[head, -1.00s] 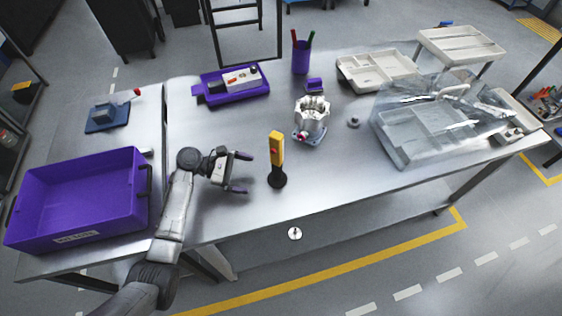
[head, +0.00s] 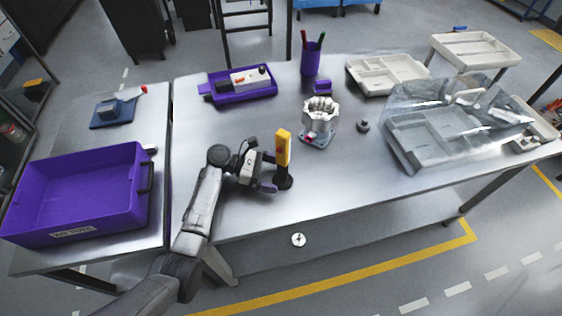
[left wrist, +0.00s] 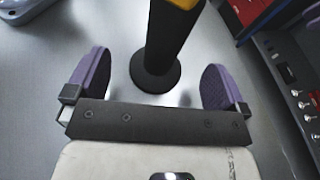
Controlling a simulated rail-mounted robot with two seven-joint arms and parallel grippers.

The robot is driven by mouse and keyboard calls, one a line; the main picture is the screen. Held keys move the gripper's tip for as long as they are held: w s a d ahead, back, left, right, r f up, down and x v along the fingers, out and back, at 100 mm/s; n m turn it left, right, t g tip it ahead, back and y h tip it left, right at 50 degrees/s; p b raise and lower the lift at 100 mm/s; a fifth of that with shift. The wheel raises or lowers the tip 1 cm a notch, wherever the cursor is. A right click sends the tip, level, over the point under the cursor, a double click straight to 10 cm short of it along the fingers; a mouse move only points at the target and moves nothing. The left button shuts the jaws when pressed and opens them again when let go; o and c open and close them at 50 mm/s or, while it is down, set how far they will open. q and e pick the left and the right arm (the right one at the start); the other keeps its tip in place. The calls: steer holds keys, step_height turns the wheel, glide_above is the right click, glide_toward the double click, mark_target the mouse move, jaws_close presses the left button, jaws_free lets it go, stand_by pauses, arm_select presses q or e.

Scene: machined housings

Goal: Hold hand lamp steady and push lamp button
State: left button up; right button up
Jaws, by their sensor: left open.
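The hand lamp (head: 283,150) is yellow with a black base and stands upright near the front edge of the metal table. In the left wrist view the lamp's black lower part (left wrist: 160,60) rises from its round foot, between and just ahead of my fingers. My left gripper (head: 267,168) is open at the lamp's left side. In the left wrist view the purple fingers of my left gripper (left wrist: 158,85) are spread, with gaps to the lamp on both sides. The lamp button is not clearly visible now. My right gripper is not in view.
A metal housing (head: 320,118) stands behind the lamp. A large purple bin (head: 75,205) sits on the left. A purple tray with a device (head: 238,85) lies at the back. A transparent cover (head: 440,110) lies over grey trays on the right. The table's front middle is clear.

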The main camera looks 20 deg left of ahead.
arm_select(q)
steer(key=shift+x, duration=1.1)
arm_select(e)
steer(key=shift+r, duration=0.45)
arm_select(q)
steer(key=shift+c, duration=0.5)
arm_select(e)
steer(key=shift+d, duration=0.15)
arm_select(q)
steer(key=c, duration=0.7)
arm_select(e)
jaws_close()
arm_select(q)
steer(key=shift+c, duration=0.2)
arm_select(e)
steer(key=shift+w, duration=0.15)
